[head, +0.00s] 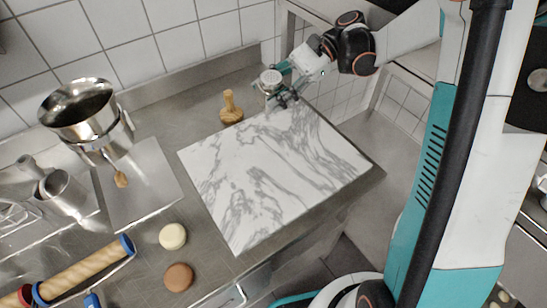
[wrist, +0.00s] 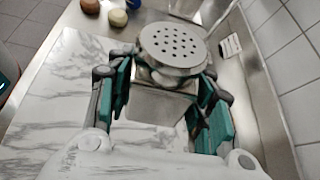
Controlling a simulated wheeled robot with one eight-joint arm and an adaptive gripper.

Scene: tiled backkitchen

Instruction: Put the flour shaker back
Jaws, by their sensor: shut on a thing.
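The flour shaker (head: 270,78) is a metal can with a round perforated lid. It stands roughly upright at the far corner of the marble board. In the wrist view its holed lid (wrist: 172,48) faces the camera, with the steel body below partly between the fingers. My gripper (head: 281,92) is shut on the shaker, with one teal-and-grey finger on each side; it also shows in the wrist view (wrist: 160,98). The shaker's base is partly hidden by the fingers, so I cannot tell whether it touches the surface.
The marble board (head: 270,175) is bare. A wooden stamp (head: 231,108) stands left of the shaker. A cream round (head: 172,236) and a brown round (head: 179,277) lie left of the board. A rolling pin (head: 85,268) and a steel funnel (head: 85,112) are farther left. The tiled wall is behind.

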